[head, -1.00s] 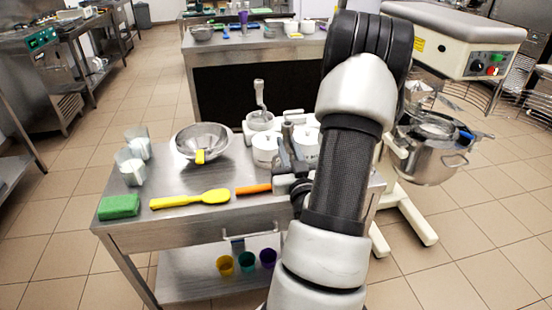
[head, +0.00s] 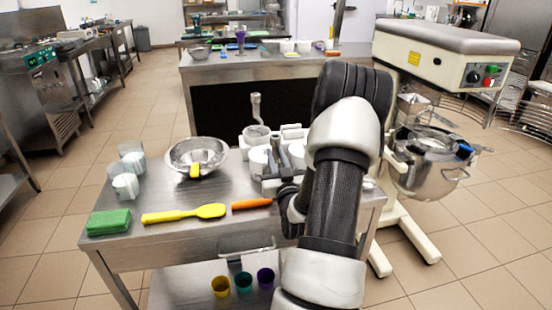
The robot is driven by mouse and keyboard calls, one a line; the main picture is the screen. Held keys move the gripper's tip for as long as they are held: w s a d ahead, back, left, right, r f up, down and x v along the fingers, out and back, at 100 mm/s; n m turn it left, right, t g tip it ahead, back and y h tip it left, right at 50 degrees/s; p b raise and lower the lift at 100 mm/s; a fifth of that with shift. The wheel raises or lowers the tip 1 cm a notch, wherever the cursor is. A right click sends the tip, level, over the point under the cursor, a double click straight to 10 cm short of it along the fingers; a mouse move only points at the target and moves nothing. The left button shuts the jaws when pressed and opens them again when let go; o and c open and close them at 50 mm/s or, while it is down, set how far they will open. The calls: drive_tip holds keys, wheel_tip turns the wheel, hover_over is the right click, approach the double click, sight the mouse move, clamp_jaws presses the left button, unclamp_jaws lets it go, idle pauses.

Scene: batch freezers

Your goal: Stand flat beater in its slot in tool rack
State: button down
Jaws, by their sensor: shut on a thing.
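My gripper (head: 284,158) is over the back right of the steel table, partly hidden by my own arm. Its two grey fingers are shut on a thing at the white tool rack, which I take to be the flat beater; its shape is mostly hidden. The white tool rack (head: 291,131) stands at the table's back edge. A metal hook-shaped tool (head: 256,108) stands upright at its left end. I cannot tell whether the beater is in its slot.
A steel bowl (head: 196,155), yellow spatula (head: 184,214), orange-handled tool (head: 251,203), green sponge (head: 109,222) and clear cups (head: 125,186) occupy the table's left and front. A large mixer (head: 447,50) stands at right.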

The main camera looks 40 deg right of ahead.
drive_tip(key=shift+f, duration=0.15)
drive_tip(key=c, duration=1.6)
unclamp_jaws()
drive_tip(key=shift+c, duration=0.2)
